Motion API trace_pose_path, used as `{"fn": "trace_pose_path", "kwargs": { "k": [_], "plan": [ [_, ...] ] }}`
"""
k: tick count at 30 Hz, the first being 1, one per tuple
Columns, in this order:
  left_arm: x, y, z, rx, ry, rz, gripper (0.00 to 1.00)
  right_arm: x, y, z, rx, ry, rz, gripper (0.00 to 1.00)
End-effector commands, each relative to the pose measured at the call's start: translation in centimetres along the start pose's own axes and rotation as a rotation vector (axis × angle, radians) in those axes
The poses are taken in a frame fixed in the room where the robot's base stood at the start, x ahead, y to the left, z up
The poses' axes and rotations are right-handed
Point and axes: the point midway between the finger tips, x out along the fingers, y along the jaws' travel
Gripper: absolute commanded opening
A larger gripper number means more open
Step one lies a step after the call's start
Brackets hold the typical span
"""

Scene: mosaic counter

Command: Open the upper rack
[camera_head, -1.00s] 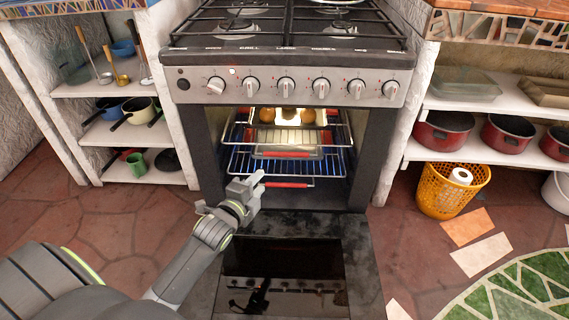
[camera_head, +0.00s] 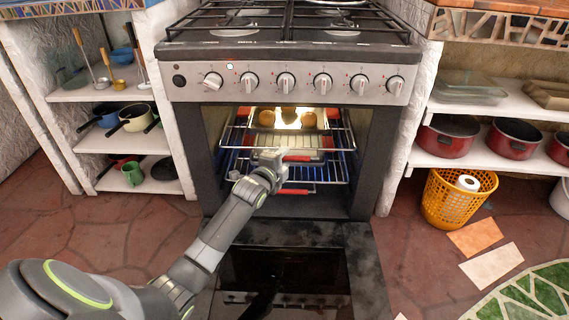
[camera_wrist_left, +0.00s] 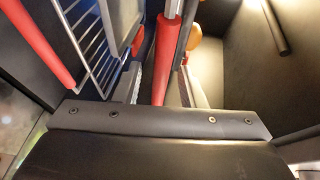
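The oven stands open, with the upper rack (camera_head: 338,138) inside at the top and a red handle (camera_head: 297,158) along its front. Round brown items sit at the upper rack's level. My left gripper (camera_head: 272,158) is at this handle, in front of the rack. In the left wrist view, the red handle (camera_wrist_left: 166,55) lies between the two fingers of my left gripper (camera_wrist_left: 158,88). The fingers look apart, with a gap on the handle's left side. My right gripper is not in view.
The lower rack (camera_head: 335,174) with its own red handle (camera_head: 294,191) is just below. The oven door (camera_head: 360,270) is folded down under my left arm. Stove knobs (camera_head: 286,82) are above the opening. Shelves with pots flank the oven.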

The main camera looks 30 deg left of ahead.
Motion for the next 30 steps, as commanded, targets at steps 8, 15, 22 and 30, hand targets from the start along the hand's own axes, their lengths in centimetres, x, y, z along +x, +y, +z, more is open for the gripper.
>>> {"fn": "trace_pose_path", "kwargs": {
  "k": [8, 15, 22, 30],
  "plan": [
    [1.22, -0.05, 0.01, 0.001, 0.000, -0.001, 0.37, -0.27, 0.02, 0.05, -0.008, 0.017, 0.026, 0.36],
    [1.19, -0.06, 0.01, 0.001, 0.000, 0.000, 0.30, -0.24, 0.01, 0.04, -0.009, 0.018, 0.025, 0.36],
    [1.18, -0.04, 0.02, 0.001, 0.000, 0.000, 0.00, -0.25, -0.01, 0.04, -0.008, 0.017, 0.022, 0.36],
    [1.17, -0.01, 0.02, 0.001, -0.001, 0.001, 0.00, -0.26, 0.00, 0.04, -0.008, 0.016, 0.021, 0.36]
  ]
}}
